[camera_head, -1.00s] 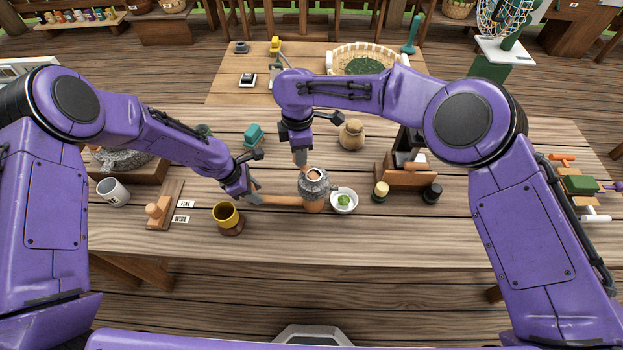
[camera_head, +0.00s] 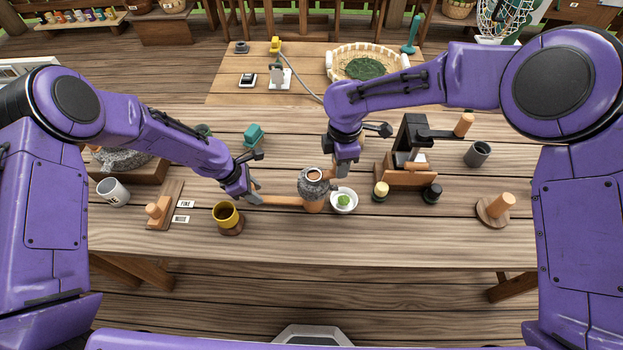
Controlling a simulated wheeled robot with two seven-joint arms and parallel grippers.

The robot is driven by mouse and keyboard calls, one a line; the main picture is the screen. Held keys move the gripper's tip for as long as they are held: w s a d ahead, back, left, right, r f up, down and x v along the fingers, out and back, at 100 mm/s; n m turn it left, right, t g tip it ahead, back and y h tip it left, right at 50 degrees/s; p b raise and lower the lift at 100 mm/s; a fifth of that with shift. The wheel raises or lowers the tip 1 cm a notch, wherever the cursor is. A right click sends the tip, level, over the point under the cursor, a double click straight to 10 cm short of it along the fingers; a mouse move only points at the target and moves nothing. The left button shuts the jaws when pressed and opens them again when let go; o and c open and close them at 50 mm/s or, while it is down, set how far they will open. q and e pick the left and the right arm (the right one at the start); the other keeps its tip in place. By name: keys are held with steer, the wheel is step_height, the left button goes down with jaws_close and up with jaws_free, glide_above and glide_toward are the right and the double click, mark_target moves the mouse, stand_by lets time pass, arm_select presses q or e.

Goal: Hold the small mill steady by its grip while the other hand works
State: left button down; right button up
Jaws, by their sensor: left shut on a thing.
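The small mill (camera_head: 316,189) stands upright on the table, a speckled grey stone body with a wooden lower part. Its wooden grip (camera_head: 283,200) sticks out to the left. My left gripper (camera_head: 256,195) is shut on the outer end of this grip. My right gripper (camera_head: 337,171) points down close to the mill's upper right side. A wooden-coloured piece shows at its fingertips; whether the fingers close on it is too small to tell. A white bowl (camera_head: 351,208) with green contents stands just right of the mill.
A yellow-and-brown cup (camera_head: 226,215) stands left of the mill, near the front. A wooden box device (camera_head: 405,176) with two small jars stands to the right. A round wooden stand (camera_head: 494,211) is further right. The table's front strip is clear.

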steer(key=o, duration=0.3)
steer(key=shift+w, duration=0.1)
arm_select(q)
steer(key=c, duration=0.6)
jaws_free()
arm_select(e)
step_height(320, 180, up, 35)
steer(key=shift+f, duration=0.2)
arm_select(q)
steer(key=v, duration=1.2)
